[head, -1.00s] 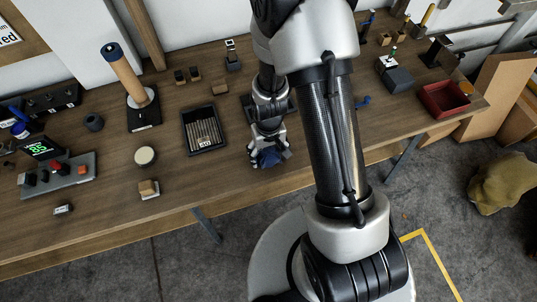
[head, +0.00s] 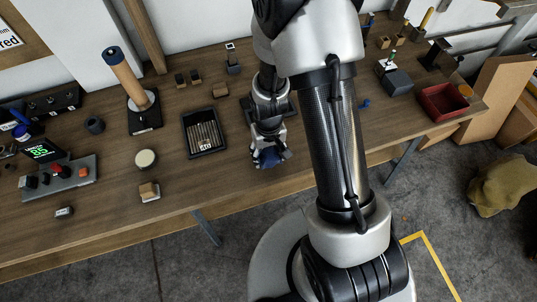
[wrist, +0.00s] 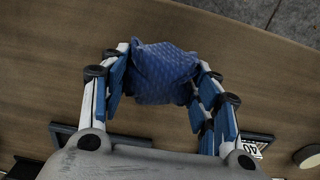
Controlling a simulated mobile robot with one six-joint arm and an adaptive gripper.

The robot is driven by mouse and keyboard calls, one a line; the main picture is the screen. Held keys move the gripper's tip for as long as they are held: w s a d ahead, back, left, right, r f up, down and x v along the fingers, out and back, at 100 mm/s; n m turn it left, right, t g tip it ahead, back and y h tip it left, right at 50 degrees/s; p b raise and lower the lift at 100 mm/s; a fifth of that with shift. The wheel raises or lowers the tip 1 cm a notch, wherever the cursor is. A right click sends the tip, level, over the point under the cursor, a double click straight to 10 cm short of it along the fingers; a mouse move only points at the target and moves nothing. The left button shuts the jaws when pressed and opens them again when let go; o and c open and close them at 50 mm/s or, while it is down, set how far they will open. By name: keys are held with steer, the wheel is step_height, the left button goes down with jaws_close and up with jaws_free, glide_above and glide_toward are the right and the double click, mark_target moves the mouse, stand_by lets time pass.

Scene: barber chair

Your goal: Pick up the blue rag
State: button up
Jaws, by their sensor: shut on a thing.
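The blue rag (wrist: 162,72) is a bunched, patterned cloth between the two fingers of my gripper (wrist: 160,80) in the wrist view. The fingers touch it from both sides, so my gripper is shut on it. In the head view my gripper (head: 268,158) hangs over the front part of the workbench, and a little of the rag (head: 268,161) shows as dark blue below and between the fingers. Whether the rag still touches the bench cannot be told.
A black tray of slim parts (head: 203,132) lies left of my gripper. A round-topped item (head: 146,158) and a small wooden block (head: 149,191) lie further left. A red bin (head: 443,101) stands at the right.

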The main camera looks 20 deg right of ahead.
mark_target(268, 154)
step_height(268, 154, up, 18)
steer(key=p, duration=0.5)
steer(key=shift+r+p, duration=0.25)
steer(key=shift+p, duration=0.05)
steer(key=o, duration=0.4)
steer(key=c, duration=0.3)
